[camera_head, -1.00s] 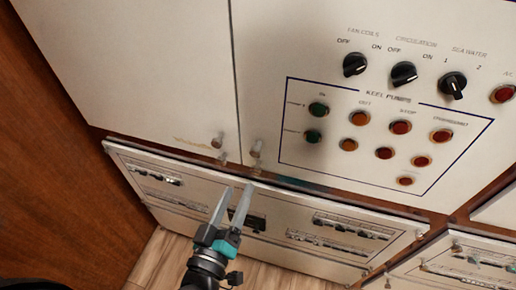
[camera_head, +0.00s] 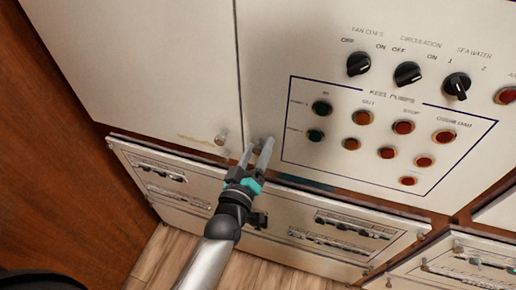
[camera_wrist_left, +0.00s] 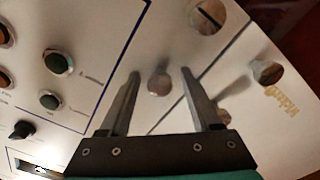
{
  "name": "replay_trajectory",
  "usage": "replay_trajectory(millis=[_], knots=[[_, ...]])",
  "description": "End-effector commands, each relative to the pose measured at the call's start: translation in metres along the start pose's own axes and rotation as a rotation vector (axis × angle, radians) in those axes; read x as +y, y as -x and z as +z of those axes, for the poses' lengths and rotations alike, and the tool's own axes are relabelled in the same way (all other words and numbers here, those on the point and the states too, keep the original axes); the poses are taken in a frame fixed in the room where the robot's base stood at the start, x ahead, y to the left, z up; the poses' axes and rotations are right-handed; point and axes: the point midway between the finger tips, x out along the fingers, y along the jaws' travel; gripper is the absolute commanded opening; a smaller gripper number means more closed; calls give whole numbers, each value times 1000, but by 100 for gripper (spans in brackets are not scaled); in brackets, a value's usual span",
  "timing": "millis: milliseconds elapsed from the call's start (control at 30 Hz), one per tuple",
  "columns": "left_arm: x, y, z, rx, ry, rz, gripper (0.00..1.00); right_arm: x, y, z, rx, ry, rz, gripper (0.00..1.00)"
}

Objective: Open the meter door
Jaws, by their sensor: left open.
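The cabinet front has a plain white door (camera_head: 150,70) on the left and a white panel (camera_head: 300,40) with switches and buttons on the right, split by a thin seam. No label readable here names the meter door. My left gripper (camera_head: 258,153) is open at the lower left corner of the switch panel. In the left wrist view, a small round metal knob (camera_wrist_left: 159,81) on that panel shows between the spread fingers. Contact cannot be told. The plain door's knob (camera_head: 221,138) lies left of the gripper; it also shows in the wrist view (camera_wrist_left: 268,73). Both doors look shut.
Black rotary switches (camera_head: 408,74) and several red, orange and green buttons (camera_head: 403,127) sit right of the gripper. Below is a lower breaker panel (camera_head: 290,215). A brown wooden wall (camera_head: 50,170) stands at left, with wood floor (camera_head: 165,250) below.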

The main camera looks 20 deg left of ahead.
Motion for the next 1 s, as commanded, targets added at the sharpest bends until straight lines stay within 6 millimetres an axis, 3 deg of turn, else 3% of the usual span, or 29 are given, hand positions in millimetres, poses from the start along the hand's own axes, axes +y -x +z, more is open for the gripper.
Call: replay_trajectory(millis=[267,800,1000], knots=[[0,-1,0,0,0,0,63,0,0,0,0,1,0,0],[0,0,0,0,0,0,2,-1,0,-1,0,4,-2,0],[0,0,0,0,0,0,0,-1,0,-1,1,4,-2,0]])
